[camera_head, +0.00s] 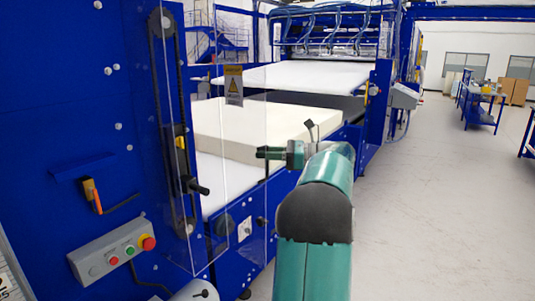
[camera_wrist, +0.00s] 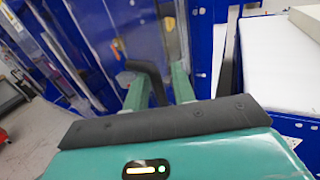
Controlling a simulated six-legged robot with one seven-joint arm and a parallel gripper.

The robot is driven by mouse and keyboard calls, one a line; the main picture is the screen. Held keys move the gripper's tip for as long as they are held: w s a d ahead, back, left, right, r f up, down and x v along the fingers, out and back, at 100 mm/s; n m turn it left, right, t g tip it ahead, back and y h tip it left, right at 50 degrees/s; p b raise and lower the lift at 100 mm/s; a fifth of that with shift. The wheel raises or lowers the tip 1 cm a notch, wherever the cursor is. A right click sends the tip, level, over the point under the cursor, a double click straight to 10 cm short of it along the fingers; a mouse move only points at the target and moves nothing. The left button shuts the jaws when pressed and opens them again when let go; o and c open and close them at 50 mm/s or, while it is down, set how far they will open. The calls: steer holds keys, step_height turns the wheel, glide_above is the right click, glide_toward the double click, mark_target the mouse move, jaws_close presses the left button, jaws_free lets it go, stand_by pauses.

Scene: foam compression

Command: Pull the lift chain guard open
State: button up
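The lift chain guard (camera_head: 246,150) is a clear panel with a yellow warning label (camera_head: 233,85) in the head view. It stands in front of the dark chain (camera_head: 165,110) on the blue machine. A black handle (camera_head: 199,187) sticks out low on it. My gripper (camera_head: 262,152) is to the right of the handle and higher in the picture, apart from it.
A control box (camera_head: 112,252) with a red button is at lower left. A cream foam block (camera_head: 262,122) lies on the white conveyor bed behind the guard. An orange-handled switch (camera_head: 93,195) is on the blue panel. Grey floor (camera_head: 440,190) is free at right.

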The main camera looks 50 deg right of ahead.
steer(key=shift+s, duration=0.1)
steer(key=v, duration=1.3)
steer(key=shift+s+d, duration=0.2)
steer(key=shift+s, duration=0.1)
